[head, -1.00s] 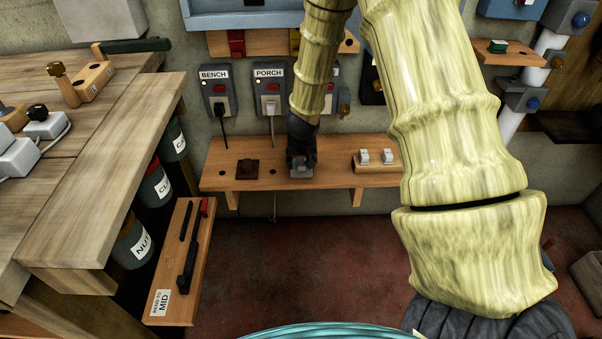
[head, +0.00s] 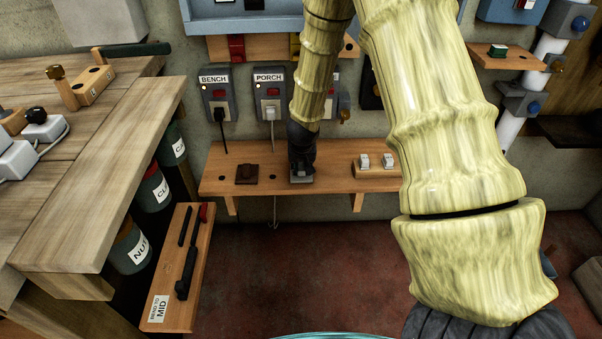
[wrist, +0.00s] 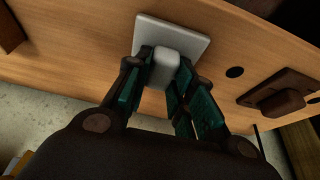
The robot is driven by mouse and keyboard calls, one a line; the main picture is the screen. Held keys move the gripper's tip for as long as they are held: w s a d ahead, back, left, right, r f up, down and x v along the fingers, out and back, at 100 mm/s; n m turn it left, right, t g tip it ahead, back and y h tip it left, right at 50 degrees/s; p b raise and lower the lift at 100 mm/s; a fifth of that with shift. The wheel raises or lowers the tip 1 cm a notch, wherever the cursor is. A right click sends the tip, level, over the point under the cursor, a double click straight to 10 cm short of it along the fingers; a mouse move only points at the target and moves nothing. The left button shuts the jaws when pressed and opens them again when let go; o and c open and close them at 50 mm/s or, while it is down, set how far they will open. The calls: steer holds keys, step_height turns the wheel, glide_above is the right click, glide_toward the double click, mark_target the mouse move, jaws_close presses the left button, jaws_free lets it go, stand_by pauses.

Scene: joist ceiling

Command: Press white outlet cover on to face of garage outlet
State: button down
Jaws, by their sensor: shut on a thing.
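The white outlet cover (wrist: 196,40) is a square plate with a block-like grip on it, lying on the wooden shelf in the wrist view. My gripper (wrist: 163,75) is shut on that grip. In the head view my gripper (head: 301,166) points down at the shelf, with the cover (head: 301,179) under its tip, mostly hidden. Outlets labelled BENCH (head: 217,98) and PORCH (head: 269,97) are on the wall above the shelf, each with a plug and cord. A third unit (head: 337,100) to their right is mostly hidden by my arm, and its label cannot be read.
A brown cover (head: 246,174) lies on the shelf (head: 222,160) to the left; it also shows in the wrist view (wrist: 282,95). A wooden block (head: 375,172) with two light pieces is to the right. A workbench (head: 110,130) stands at left.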

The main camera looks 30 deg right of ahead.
mark_target(302, 167)
steer(key=shift+r, duration=0.15)
steer(key=shift+r+p, duration=2.75)
steer(key=shift+p, duration=0.15)
